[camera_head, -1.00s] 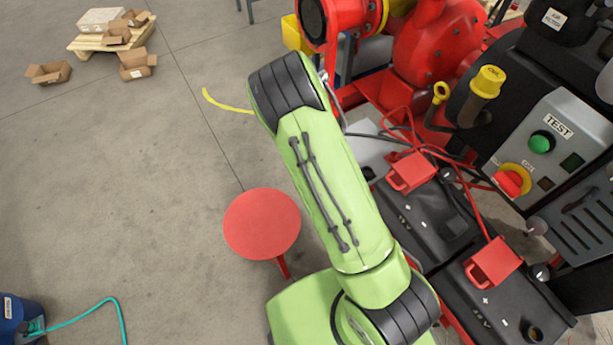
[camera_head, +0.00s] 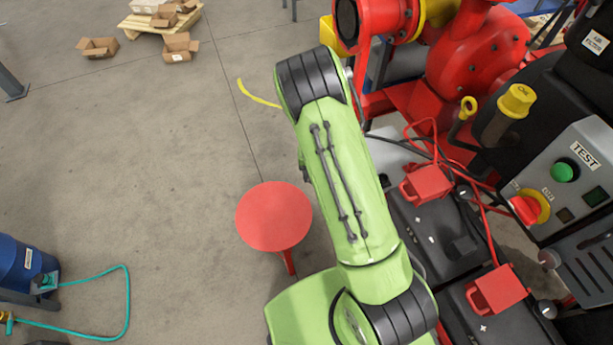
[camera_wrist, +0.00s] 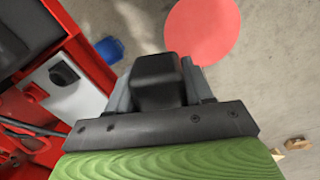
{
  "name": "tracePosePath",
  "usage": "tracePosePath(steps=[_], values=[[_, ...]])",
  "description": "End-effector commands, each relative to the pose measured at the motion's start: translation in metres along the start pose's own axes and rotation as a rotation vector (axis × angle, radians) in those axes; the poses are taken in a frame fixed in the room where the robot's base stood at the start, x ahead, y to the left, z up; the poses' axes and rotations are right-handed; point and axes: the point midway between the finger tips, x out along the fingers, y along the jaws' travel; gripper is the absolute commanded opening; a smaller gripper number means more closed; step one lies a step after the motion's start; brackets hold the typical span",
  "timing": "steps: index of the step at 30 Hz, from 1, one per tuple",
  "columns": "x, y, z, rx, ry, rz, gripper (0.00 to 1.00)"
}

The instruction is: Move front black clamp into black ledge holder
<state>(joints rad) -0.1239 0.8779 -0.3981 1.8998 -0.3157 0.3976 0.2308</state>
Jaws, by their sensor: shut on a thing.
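In the wrist view my gripper (camera_wrist: 158,88) is shut on a black clamp (camera_wrist: 157,78), a blocky dark piece held between the grey fingers. The clamp is clear of other surfaces as far as I can see. At the left of the wrist view, a pale grey surface (camera_wrist: 52,95) bears a small black fitting (camera_wrist: 65,74); I cannot tell whether this fitting is the black ledge holder. In the head view my green arm hides the gripper and the held clamp.
A round red stool (camera_head: 273,217) stands on open floor left of my arm; it also shows in the wrist view (camera_wrist: 203,30). At right are black batteries (camera_head: 440,240) with red clamps (camera_head: 430,184), a TEST panel (camera_head: 575,170) and red pump (camera_head: 475,55). A teal hose (camera_head: 128,300) lies lower left.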

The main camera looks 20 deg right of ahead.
Motion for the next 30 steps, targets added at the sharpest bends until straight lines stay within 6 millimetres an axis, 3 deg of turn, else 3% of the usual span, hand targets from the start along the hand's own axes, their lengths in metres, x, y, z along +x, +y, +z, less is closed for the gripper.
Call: tracePosePath(steps=[8,18,21,24,30], values=[[0.007,0.057,-0.019,0.330,-0.004,0.006,0.10],[0.003,0.184,-0.033,1.068,0.000,-0.008,0.10],[-0.001,0.208,-0.031,1.213,0.000,-0.015,0.10],[-0.003,0.220,-0.029,1.285,0.000,-0.019,0.10],[0.003,0.222,-0.029,1.300,-0.001,-0.018,0.10]])
